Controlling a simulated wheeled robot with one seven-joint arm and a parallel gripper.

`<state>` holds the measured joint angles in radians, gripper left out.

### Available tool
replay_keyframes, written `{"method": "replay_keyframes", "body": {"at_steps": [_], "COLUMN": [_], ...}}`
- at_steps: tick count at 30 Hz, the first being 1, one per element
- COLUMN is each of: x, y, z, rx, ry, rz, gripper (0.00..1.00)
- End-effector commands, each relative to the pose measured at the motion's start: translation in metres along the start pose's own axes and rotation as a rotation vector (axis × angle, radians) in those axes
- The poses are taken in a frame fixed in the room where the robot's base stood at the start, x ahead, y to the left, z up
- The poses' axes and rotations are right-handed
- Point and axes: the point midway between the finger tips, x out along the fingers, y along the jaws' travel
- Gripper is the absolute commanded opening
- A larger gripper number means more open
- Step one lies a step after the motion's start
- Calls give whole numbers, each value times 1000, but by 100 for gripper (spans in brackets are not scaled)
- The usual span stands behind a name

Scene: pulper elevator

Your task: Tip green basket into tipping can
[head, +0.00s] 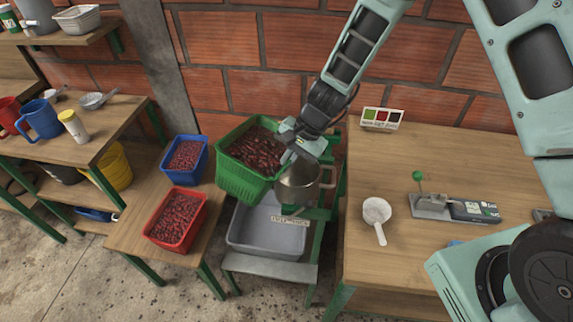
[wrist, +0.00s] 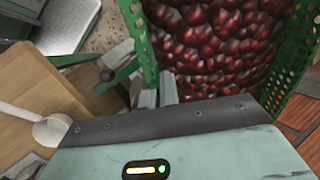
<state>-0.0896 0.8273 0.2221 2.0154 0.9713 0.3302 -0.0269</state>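The green basket (head: 243,177), full of dark red coffee cherries, is in the air just left of the metal tipping can (head: 296,188). It looks slightly tilted, with the cherries still inside. My gripper (head: 292,139) is shut on the basket's right rim. In the wrist view, the basket's perforated green wall (wrist: 137,32) and cherries fill the upper middle and right, with a grey finger (wrist: 169,88) at the wall. The can stands below my gripper on a green frame; the gripper and basket hide part of its mouth.
A grey tub (head: 266,232) sits below the can. Blue (head: 185,159) and red (head: 174,220) baskets of cherries stand on the low bench at left. The right table (head: 440,165) holds a white scoop (head: 377,213), a colour card (head: 382,118) and a small device (head: 455,208).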

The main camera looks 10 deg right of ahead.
Motion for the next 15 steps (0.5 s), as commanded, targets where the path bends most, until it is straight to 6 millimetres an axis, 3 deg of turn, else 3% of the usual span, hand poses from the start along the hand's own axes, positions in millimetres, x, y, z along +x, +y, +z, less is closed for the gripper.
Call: {"method": "replay_keyframes", "body": {"at_steps": [15], "x": [-2], "y": [-2], "z": [0], "rx": [3], "ry": [-53], "rz": [-57], "gripper": [0]}}
